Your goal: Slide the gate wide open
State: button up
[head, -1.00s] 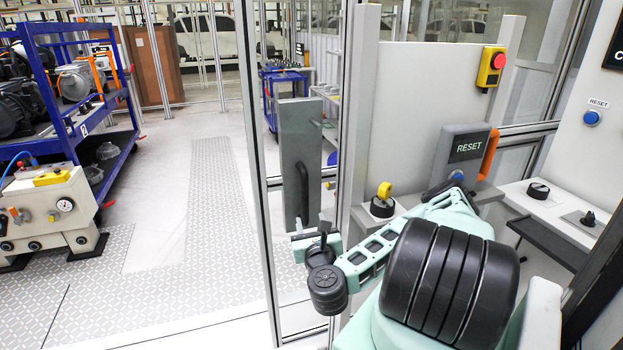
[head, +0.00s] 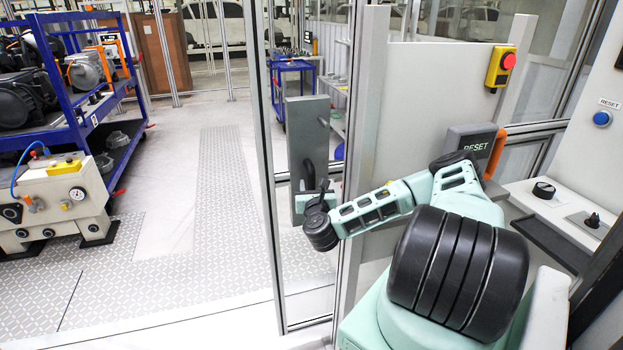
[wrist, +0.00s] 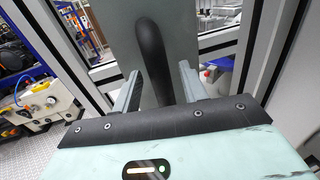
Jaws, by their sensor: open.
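The gate is a clear panel in a metal frame (head: 267,170). It carries a tall grey plate (head: 307,115) with a dark curved handle (head: 308,172). My gripper (head: 304,203) is at the plate, by the lower part of the handle; its fingers are hard to make out in the head view. In the wrist view my gripper (wrist: 160,72) is open, one finger on each side of the handle (wrist: 150,50). The handle's lower part runs down between the fingers. I cannot tell whether either finger touches it.
A metal post (head: 365,130) and a pale wall panel (head: 430,105) stand right of the gate. A RESET box (head: 470,143) and a red stop button (head: 509,61) are further right. Left of the gate are clear floor, a blue cart (head: 75,135) and a pale machine (head: 55,205).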

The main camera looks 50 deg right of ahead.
aim_at(322, 172)
jog(key=shift+x, duration=1.05)
grip_shut()
jog(key=s+d, duration=0.1)
jog(key=s+d+b, duration=0.1)
jog(key=d, duration=0.1)
jog(key=shift+d, duration=0.3)
grip_release()
jog(key=shift+s, duration=0.15)
